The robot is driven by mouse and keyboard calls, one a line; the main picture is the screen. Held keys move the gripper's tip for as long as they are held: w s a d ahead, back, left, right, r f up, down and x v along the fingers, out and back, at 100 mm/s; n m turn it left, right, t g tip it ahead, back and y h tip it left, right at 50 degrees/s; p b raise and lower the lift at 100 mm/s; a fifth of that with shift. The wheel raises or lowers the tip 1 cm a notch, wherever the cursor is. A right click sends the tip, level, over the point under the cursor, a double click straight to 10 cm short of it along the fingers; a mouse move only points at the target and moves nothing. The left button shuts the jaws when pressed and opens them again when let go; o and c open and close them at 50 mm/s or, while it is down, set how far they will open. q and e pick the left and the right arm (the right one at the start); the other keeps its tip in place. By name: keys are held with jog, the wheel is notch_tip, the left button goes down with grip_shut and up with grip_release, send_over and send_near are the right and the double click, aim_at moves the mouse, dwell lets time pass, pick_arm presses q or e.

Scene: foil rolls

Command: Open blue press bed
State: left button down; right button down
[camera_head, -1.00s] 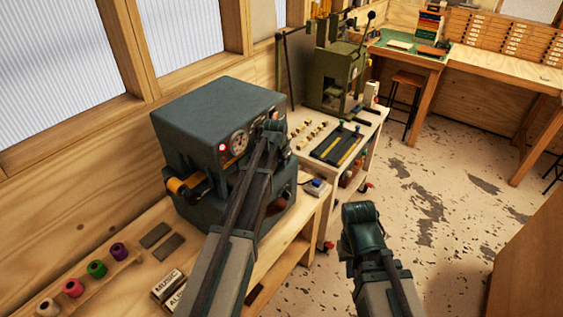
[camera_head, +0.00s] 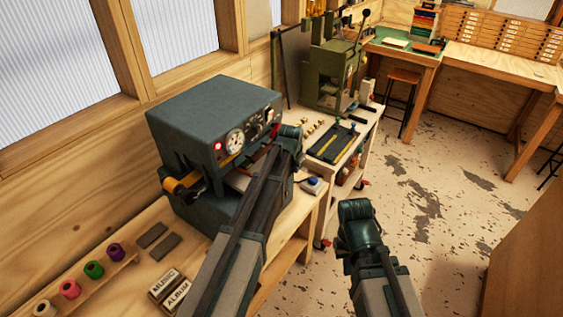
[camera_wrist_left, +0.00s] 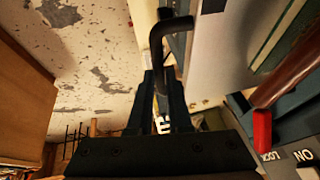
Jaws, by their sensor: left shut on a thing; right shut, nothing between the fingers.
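The blue press (camera_head: 212,112) stands on the wooden bench at the left in the head view. A pale bed plate (camera_head: 238,180) shows partly at its front opening, behind my left arm. My left gripper (camera_wrist_left: 158,95) is shut on a dark bent handle (camera_wrist_left: 176,26) in the left wrist view. Beside it is a pale flat surface (camera_wrist_left: 208,65), seemingly the bed. In the head view my left gripper (camera_head: 290,134) is at the press's right front, its fingers mostly hidden. My right gripper (camera_head: 357,208) is shut and empty over the floor.
A red-ended lever (camera_wrist_left: 262,128) is close to my left gripper. A green press (camera_head: 332,75) and a dark tray (camera_head: 338,143) are on the table behind. Several spools (camera_head: 93,269) lie at the left. The floor (camera_head: 425,180) at right is open.

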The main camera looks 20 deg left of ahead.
pick_arm(q)
jog(key=s+d, duration=0.4)
jog(key=d, duration=0.9)
jog(key=shift+s, duration=0.4)
jog(key=c, duration=1.1)
grip_release()
jog(key=p+v, duration=1.2)
jog(key=v, duration=0.1)
jog(key=shift+s+r, duration=0.1)
jog(key=shift+r, duration=0.25)
